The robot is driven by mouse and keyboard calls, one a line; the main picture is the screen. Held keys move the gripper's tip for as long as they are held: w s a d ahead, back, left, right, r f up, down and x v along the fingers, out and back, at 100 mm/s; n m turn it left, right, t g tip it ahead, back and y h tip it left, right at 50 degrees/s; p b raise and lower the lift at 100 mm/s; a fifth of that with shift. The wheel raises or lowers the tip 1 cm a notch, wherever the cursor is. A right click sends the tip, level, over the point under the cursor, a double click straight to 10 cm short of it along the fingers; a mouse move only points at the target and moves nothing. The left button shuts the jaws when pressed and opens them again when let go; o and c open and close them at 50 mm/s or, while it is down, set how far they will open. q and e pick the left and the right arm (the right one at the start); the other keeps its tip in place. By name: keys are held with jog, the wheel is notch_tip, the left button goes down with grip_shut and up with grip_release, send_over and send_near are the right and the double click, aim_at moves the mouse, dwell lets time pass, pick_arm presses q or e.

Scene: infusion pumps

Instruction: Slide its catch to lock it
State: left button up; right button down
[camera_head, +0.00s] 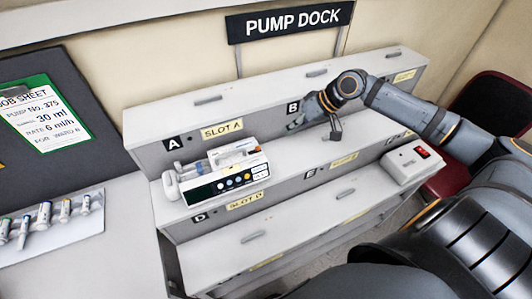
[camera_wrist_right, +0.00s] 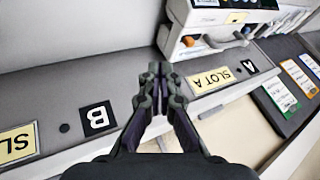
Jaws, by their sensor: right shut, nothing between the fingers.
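The white infusion pump (camera_head: 222,172) sits on the middle step of the dock, below the slot A label (camera_head: 222,129). A syringe lies along its top. In the right wrist view part of the pump (camera_wrist_right: 180,48) shows at the top, just beyond my fingertips. A short grey bar (camera_head: 208,99) lies on the top ledge above slot A, also in the wrist view (camera_wrist_right: 210,112). Whether it is the catch I cannot tell. My right gripper (camera_head: 292,126) is shut and empty by the B mark, right of the pump. Its fingertips (camera_wrist_right: 156,72) appear apart from the pump. My left gripper is out of view.
The stepped dock (camera_head: 165,112) has similar grey bars on its other ledges. A white box with a red switch (camera_head: 411,161) stands at the right. A tray of syringes (camera_head: 85,222) lies at the left.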

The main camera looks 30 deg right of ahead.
aim_at(258, 149)
pick_arm(q)
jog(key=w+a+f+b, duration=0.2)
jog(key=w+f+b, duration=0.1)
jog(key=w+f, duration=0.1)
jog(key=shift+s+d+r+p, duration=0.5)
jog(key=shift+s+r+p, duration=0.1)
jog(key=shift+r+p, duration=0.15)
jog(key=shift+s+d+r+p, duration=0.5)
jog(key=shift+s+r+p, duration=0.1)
jog(key=shift+p, duration=0.15)
pick_arm(e)
jog(key=w+a+f, duration=0.2)
jog(key=a+f, duration=0.3)
jog(key=a, duration=0.1)
jog(key=shift+a, duration=0.15)
jog(key=shift+w, duration=0.1)
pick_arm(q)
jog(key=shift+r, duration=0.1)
